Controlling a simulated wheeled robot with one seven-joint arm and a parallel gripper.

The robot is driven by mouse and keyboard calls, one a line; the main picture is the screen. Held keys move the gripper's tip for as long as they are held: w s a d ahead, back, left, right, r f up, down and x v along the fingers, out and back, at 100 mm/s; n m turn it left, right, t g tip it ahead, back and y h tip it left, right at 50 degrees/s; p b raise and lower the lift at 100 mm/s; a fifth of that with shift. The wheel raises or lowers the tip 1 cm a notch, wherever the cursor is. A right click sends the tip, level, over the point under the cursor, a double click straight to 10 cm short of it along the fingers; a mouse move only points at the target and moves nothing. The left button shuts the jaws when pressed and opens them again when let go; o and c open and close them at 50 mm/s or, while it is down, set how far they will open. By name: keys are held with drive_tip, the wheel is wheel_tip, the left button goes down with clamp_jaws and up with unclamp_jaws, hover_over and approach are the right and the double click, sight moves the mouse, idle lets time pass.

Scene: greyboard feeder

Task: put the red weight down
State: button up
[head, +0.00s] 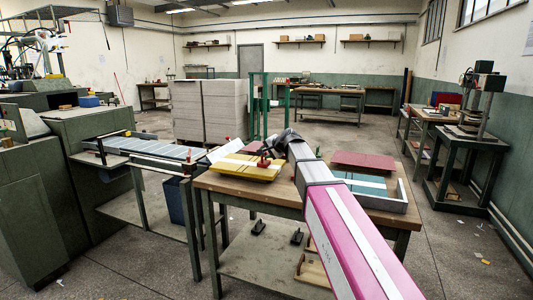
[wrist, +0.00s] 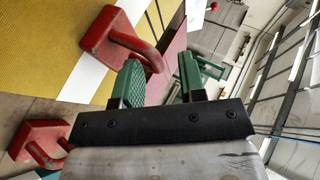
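One red weight (wrist: 112,38) with a loop handle sits on the yellow board (wrist: 50,38), beside its white strip, in the wrist view. A second red weight (wrist: 38,142) sits lower left on a brown surface. In the head view a red weight (head: 264,162) shows on the yellow board (head: 240,170).
The wooden table (head: 285,190) also bears a dark red board (head: 364,160) and a tray with a teal sheet (head: 362,184) at the right. A roller feeder (head: 155,150) stands at the left. Stacked grey board (head: 222,110) stands behind. My arm crosses the table.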

drive_tip(key=v, duration=1.2)
